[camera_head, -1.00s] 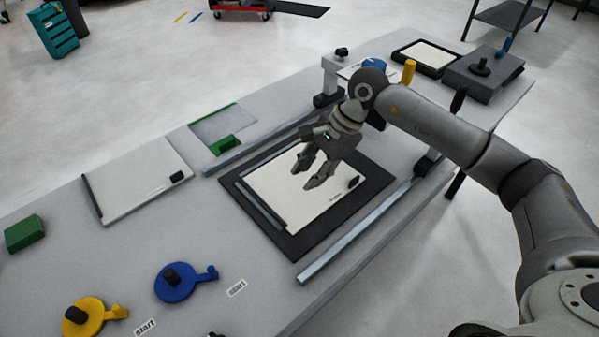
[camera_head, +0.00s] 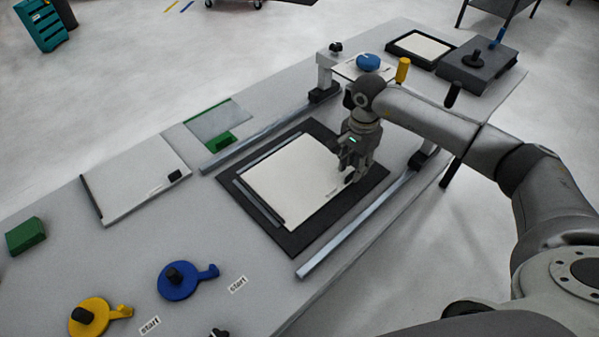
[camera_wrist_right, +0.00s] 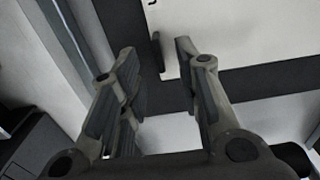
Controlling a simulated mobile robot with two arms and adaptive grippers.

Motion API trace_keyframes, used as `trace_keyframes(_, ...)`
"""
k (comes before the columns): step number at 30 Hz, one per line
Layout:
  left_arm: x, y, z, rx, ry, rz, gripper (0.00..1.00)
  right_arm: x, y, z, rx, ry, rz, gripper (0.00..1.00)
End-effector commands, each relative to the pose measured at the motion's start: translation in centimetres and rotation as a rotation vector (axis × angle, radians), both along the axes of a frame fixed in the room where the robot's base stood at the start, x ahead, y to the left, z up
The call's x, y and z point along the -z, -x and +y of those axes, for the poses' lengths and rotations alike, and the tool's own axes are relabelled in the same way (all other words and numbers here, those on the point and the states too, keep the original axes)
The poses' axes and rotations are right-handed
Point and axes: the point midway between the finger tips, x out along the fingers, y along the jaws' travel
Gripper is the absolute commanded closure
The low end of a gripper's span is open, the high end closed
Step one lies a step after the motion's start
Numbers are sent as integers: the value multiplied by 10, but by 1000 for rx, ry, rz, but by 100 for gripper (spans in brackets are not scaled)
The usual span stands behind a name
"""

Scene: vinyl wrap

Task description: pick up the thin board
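A thin white board (camera_head: 285,180) lies flat on a black mat (camera_head: 300,240) in the middle of the table, with a dark bar along its left edge. A small black handle (camera_wrist_right: 157,50) stands near the board's right corner; in the head view my gripper mostly hides it. My right gripper (camera_head: 358,174) points down over that corner. In the right wrist view its fingers (camera_wrist_right: 158,60) are spread, with the handle showing between and beyond the tips. No contact is visible. My left gripper is out of view.
Two metal rails (camera_head: 355,220) (camera_head: 262,135) flank the mat. Another white board (camera_head: 135,180) with a black knob lies at left. Blue (camera_head: 175,283) and yellow (camera_head: 90,318) discs lie in front. A grey box (camera_head: 480,70) stands at the far right.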

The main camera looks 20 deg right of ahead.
Motion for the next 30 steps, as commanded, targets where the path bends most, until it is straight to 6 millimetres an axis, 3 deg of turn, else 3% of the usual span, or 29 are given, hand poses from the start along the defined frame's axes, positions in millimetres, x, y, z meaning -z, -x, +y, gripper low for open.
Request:
trace_keyframes(1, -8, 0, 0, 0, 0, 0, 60, 5, 1, 1, 1, 0, 4, 69)
trace_keyframes(6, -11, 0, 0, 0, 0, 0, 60, 23, 0, 0, 0, -1, 1, 69)
trace_keyframes(13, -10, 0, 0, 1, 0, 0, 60, 26, 0, 0, -1, 0, -1, 69)
trace_keyframes(21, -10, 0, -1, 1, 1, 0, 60, 25, -1, 0, 0, 0, -1, 100)
trace_keyframes(30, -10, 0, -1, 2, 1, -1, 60, 25, -1, 0, 0, -1, -2, 100)
